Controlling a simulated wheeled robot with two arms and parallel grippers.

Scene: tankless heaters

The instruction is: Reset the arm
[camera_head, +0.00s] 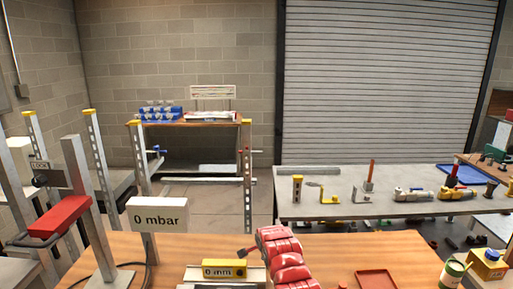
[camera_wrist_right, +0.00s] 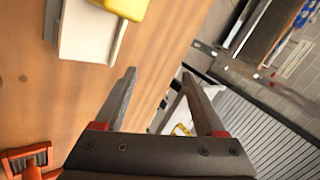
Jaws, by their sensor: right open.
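My right arm (camera_head: 283,262), with red segments, rises from the bottom centre of the head view over the wooden bench. Its gripper (camera_head: 247,252) points left there, above and close to the yellow "0 mm" gauge; the fingers are small and hard to make out. In the right wrist view my right gripper (camera_wrist_right: 158,73) shows two dark fingers spread apart with nothing between them. My left gripper is not in view.
The yellow gauge (camera_head: 224,268) sits on a pale block on the wooden bench (camera_head: 330,245). A "0 mbar" sign (camera_head: 159,219) and a stand with a red handle (camera_head: 58,216) are left. A red tray (camera_head: 376,280) and green-and-white can (camera_head: 452,272) are right. A grey table (camera_head: 335,208) holds tools.

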